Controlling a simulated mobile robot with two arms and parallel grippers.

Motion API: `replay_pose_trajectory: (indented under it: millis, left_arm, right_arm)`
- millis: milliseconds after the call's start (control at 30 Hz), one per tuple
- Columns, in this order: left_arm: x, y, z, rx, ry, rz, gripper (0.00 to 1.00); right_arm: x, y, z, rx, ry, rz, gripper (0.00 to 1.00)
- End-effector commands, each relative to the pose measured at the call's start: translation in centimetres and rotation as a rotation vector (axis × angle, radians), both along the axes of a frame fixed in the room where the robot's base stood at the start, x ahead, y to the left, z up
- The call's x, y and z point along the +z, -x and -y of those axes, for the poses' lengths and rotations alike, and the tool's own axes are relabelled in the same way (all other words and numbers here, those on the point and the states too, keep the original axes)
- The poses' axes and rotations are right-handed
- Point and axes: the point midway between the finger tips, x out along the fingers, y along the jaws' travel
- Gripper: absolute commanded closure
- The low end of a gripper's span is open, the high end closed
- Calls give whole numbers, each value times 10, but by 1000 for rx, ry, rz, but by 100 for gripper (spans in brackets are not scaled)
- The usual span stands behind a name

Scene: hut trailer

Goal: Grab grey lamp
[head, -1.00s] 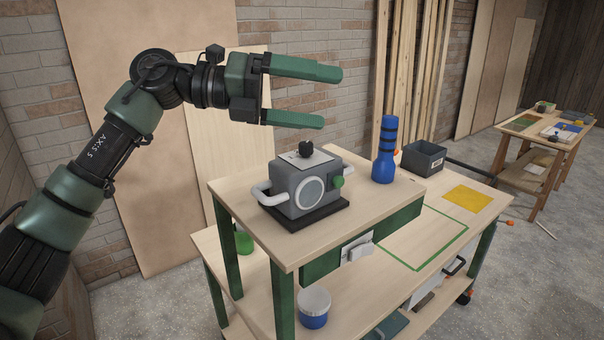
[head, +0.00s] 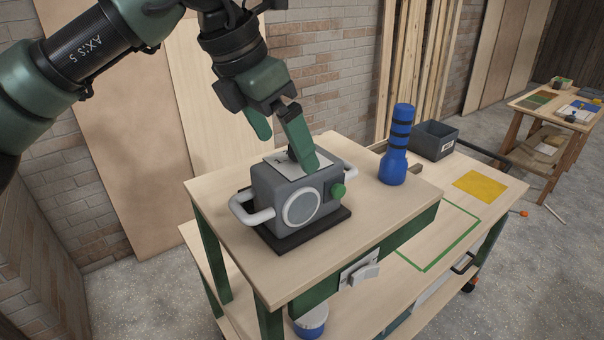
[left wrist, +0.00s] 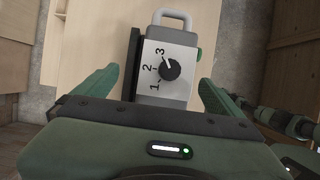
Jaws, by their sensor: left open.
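The grey lamp (head: 290,199) is a boxy grey body with a round pale lens, a green side knob and white loop handles at both ends. It stands on a dark base plate on the upper wooden shelf. My left gripper (head: 288,150) is open and points down over the lamp's top, one finger in front of the top panel and one further back. In the left wrist view the lamp's top (left wrist: 167,70), with a black dial and the numbers 1, 2, 3, lies between the open fingers (left wrist: 165,88). My right gripper is not in view.
A blue flashlight (head: 396,146) stands right of the lamp, near a dark grey bin (head: 433,140). A yellow square (head: 480,186) and green outline mark the lower right surface. A brick wall (head: 330,60) with leaning boards is behind. Another table (head: 560,110) stands far right.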

Motion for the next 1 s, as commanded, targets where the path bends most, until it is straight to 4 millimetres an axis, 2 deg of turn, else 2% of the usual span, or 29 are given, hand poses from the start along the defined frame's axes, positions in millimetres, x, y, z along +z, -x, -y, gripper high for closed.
replay_pose_trajectory:
  millis: [67, 233, 367, 467, 600, 700, 833, 867, 1000]
  left_arm:
    - [-6, -1, 2, 0, -5, -1, 2]
    - [-22, -5, 8, 0, -2, -3, 2]
    - [-36, -10, 15, -1, -2, -5, 2]
    - [-52, -13, 20, -1, -2, -5, 2]
    - [-66, -16, 25, -1, 0, -3, 2]
    - [-69, -17, 25, -1, 2, -1, 2]
    - [-69, -17, 25, 0, 1, 0, 2]
    - [-69, -17, 25, -1, 2, -1, 5]
    - [-69, -17, 25, -1, 2, -1, 44]
  right_arm:
    - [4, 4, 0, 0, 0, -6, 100]
    - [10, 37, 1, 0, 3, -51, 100]
    - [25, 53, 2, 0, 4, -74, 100]
    - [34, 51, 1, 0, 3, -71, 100]
    - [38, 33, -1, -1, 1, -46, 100]
    - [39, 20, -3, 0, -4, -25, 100]
    - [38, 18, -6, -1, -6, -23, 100]
    - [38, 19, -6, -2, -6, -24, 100]
    - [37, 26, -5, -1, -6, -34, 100]
